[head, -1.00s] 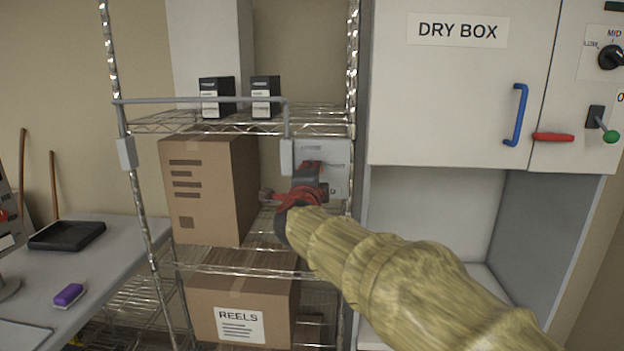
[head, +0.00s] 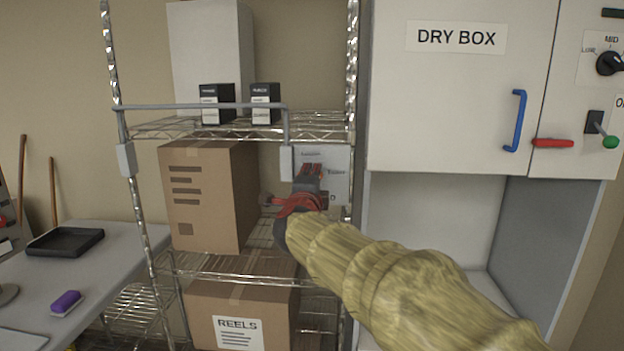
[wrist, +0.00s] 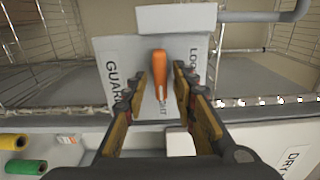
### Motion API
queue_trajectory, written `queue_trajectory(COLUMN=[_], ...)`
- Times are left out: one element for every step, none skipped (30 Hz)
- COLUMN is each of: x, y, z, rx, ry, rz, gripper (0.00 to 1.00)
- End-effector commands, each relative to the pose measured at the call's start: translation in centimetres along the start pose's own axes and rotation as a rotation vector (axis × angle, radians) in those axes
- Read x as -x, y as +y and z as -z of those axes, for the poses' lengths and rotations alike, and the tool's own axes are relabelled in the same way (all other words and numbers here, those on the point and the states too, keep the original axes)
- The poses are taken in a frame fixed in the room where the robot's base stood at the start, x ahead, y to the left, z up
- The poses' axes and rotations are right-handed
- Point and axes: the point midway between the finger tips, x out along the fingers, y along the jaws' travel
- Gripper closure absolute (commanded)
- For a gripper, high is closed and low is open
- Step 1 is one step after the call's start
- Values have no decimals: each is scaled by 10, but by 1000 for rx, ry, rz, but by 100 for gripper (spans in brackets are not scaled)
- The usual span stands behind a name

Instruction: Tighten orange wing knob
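The orange wing knob (wrist: 160,74) shows in the wrist view on a pale grey labelled plate (wrist: 110,68), standing roughly upright in the picture. My gripper (wrist: 161,86) is open, with one finger on each side of the knob and a visible gap to each. I cannot tell how far the fingertips are from the plate in depth. In the head view my gripper (head: 308,178) is in front of the labelled plate (head: 335,165) by the rack's right post, and it mostly hides the knob.
A grey rail (head: 200,106) runs across the wire rack above my gripper. A large cardboard box (head: 215,200) stands left of it, with a REELS box (head: 240,315) below. The white dry box (head: 450,90) with a blue handle (head: 516,120) is at the right.

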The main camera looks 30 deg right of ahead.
Motion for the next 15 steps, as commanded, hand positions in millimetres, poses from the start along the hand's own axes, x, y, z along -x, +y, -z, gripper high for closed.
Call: queue_trajectory(x=[0, 0, 0, 0, 0, 0, 0, 0, 1, 2, 4, 7, 10, 15, 21], y=[0, 0, 0, 0, 0, 0, 0, 0, -1, -1, -1, -1, -1, -1, -2], z=[0, 0, 0, 0, 0, 0, 0, 0, 0, 0, 0, 0, -1, -1, -1], rx=[0, 0, 0, 0, 0, 0, 0, 0, 0, 0, 0, 0, 0, -1, -2], ry=[0, 0, 0, 0, 0, 0, 0, 0, 0, -1, -1, -1, -2, -2, -2], rz=[0, 0, 0, 0, 0, 1, 1, 1, 1, 1, 1, 1, 1, 1, 2], gripper=[70, 70, 70, 70, 70, 70, 70, 70, 70, 70, 70, 70, 70, 70, 70])
